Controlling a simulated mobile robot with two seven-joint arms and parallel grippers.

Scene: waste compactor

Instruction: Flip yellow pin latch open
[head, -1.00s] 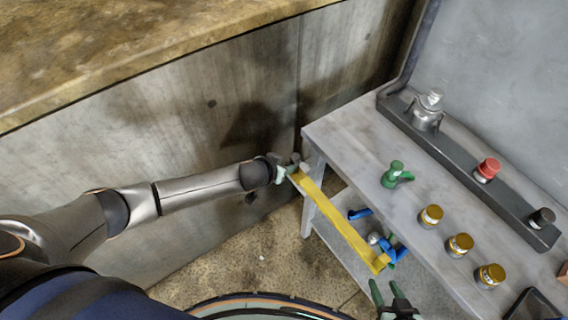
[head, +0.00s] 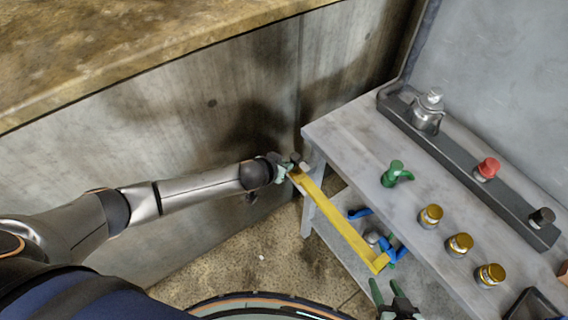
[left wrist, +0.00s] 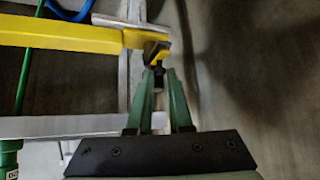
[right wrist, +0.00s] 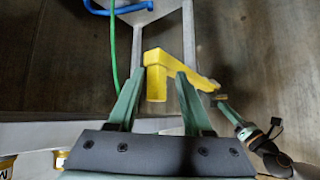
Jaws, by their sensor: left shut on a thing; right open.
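A long yellow bar (head: 340,228) runs along the open side of the grey table in the head view. The yellow pin latch (left wrist: 157,50), with a dark lower tip, sits at the bar's end in the left wrist view. My left gripper (left wrist: 160,78) is shut on this latch; it also shows at the bar's far-left end in the head view (head: 288,168). My right gripper (head: 388,287) is open and empty near the bar's near end. In the right wrist view, the bar's bent end (right wrist: 157,82) appears between its fingers (right wrist: 158,80); contact cannot be told.
The grey table (head: 350,135) carries a green valve handle (head: 396,173), several gold-capped fittings (head: 460,244) and a dark strip with a red knob (head: 488,167). Blue (head: 360,213) and green pipes lie below the bar. A concrete wall (head: 190,140) stands close behind my left arm.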

